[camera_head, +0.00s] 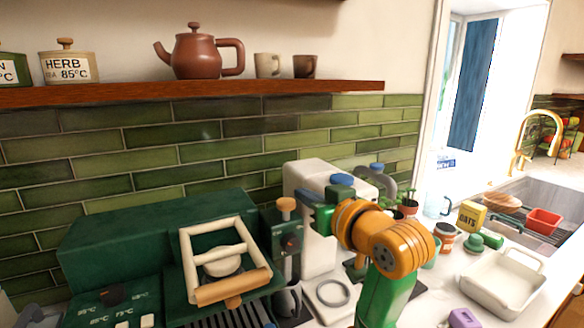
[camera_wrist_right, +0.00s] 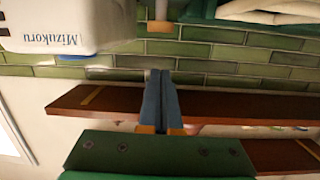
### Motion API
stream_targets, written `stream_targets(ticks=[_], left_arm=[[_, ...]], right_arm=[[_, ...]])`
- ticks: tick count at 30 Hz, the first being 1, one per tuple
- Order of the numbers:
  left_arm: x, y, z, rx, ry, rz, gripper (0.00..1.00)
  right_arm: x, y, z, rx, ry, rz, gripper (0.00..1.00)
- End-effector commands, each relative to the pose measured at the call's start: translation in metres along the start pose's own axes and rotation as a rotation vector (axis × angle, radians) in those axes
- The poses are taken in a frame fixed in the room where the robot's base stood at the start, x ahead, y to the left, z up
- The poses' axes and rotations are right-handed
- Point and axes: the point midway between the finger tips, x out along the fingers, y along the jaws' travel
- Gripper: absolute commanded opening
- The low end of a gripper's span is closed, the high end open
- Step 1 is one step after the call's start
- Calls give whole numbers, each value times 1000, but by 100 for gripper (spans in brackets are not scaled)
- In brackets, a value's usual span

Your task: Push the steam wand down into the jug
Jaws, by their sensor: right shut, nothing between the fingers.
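The steam wand's wooden knob (camera_head: 287,204) tops a dark upright body (camera_head: 289,241) at the right of the green coffee machine. A metal rod runs down from it towards a dark jug (camera_head: 290,301) below; whether the tip is inside is unclear. My right gripper (camera_head: 338,193) is right of the knob, in front of the white machine, and partly hidden by its own wrist. In the wrist view its blue fingers (camera_wrist_right: 159,74) are together and empty, apart from the wooden knob (camera_wrist_right: 160,27) at the upper edge. My left gripper is out of view.
The green coffee machine (camera_head: 140,232) carries a cream frame with a wooden bar (camera_head: 234,287). A white Mizukoru machine (camera_wrist_right: 62,22) stands by the tiled wall. A wooden shelf (camera_head: 200,91) runs above. A white tray (camera_head: 503,284) and small items crowd the right counter.

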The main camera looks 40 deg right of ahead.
Motion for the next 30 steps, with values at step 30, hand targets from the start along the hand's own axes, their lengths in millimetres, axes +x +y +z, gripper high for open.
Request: stream_targets(ticks=[30], left_arm=[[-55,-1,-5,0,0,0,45]], right_arm=[[75,-1,18,-26,-141,-19,0]])
